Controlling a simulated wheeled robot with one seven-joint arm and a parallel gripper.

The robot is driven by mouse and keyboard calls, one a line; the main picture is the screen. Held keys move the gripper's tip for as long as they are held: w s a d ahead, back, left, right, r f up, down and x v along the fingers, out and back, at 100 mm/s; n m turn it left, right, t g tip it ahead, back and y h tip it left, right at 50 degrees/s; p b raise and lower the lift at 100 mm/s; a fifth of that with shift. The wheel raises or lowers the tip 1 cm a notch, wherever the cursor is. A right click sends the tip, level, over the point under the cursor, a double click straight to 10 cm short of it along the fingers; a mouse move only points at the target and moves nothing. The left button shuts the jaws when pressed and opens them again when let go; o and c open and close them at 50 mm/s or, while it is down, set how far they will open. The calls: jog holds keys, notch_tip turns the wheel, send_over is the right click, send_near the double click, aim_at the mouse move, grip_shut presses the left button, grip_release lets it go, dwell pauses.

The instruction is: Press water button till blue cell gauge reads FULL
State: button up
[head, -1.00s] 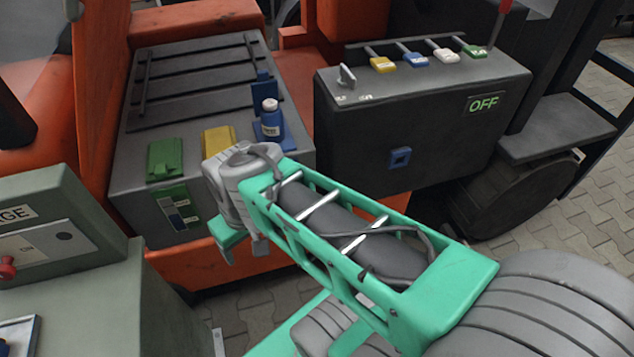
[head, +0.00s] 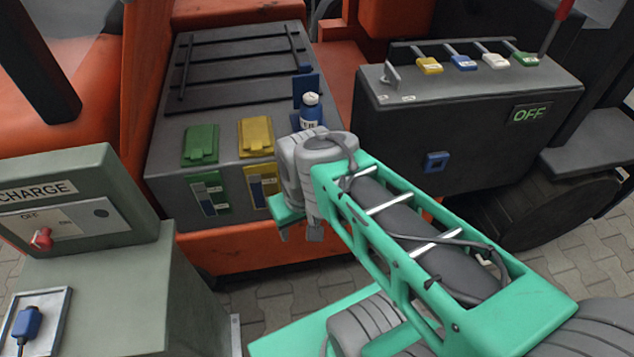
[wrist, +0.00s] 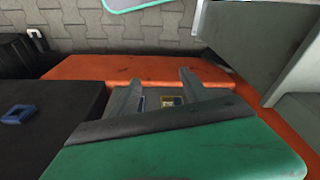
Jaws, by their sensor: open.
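I cannot make out a separate water button. The blue cell's gauge is not visible in the head view, where my wrist covers that part of the box front. In the wrist view, a small yellow-framed gauge (wrist: 171,101) shows between my fingers, too small to read. My gripper (wrist: 162,88) is open and empty, in front of the box; its fingertips are mostly hidden in the head view.
Green (head: 201,144) and yellow (head: 255,136) lids lie shut, with gauges below on the front. A black box (head: 470,125) with coloured levers and an OFF display (head: 531,113) stands right. A CHARGE cabinet (head: 70,205) with a red knob is front left. Paving lies between.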

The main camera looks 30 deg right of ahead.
grip_shut()
dwell(0.4)
dwell(0.9)
